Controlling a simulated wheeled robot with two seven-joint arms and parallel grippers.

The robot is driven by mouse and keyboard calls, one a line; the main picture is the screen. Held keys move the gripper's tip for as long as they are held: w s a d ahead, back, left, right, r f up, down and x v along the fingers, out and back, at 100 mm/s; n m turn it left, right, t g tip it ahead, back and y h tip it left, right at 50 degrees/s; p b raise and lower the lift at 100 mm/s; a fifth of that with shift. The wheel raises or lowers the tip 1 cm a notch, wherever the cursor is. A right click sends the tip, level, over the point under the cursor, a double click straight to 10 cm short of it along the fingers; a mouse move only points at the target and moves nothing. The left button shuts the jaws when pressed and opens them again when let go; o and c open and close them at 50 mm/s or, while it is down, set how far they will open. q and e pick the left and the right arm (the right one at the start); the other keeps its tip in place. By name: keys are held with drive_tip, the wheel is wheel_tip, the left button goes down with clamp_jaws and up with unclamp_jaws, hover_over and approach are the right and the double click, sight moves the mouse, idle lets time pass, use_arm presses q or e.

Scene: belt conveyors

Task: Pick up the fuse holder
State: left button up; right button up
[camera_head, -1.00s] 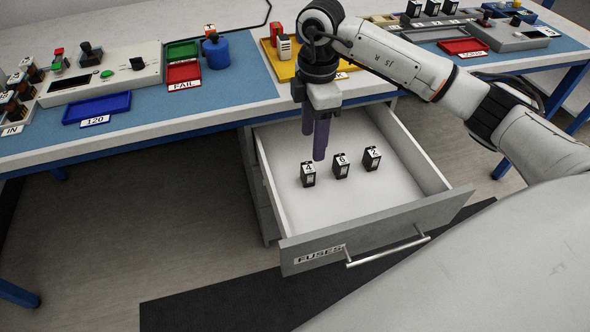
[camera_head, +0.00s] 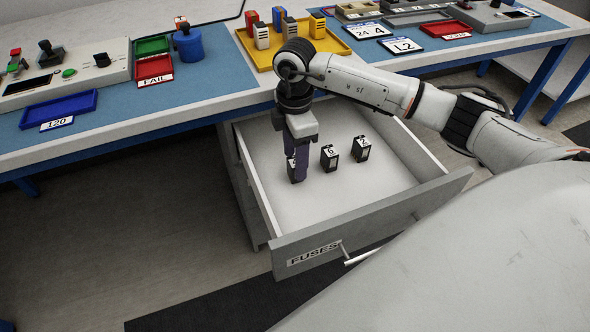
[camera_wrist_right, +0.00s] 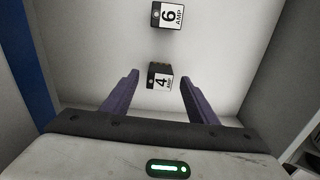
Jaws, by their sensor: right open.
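Several small black fuse holders with white number labels stand in the open drawer. The one labelled 4 AMP (camera_wrist_right: 160,80) is between the fingers of my right gripper (camera_wrist_right: 156,88) in the wrist view, with a gap on each side. In the head view my right gripper (camera_head: 298,172) is down in the drawer and partly hides that holder. The holder labelled 6 (camera_head: 329,158) stands just to the right; it also shows in the wrist view (camera_wrist_right: 168,17). The holder labelled 2 (camera_head: 361,149) is farther right. My right gripper is open. My left gripper is out of view.
The drawer (camera_head: 375,222), labelled FUSES, is pulled out and its walls surround the holders. The workbench above carries a yellow tray (camera_head: 330,50), a blue tray (camera_head: 60,110), a red FAIL tray (camera_head: 155,68) and a blue cylinder (camera_head: 188,44).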

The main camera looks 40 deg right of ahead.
wheel_tip(320, 180, down, 2)
drive_tip(key=shift+f, duration=0.2)
drive_tip(key=c, duration=1.1)
wheel_tip(320, 180, up, 10)
drive_tip(key=shift+r+p, duration=0.1)
drive_tip(key=shift+p, duration=0.8)
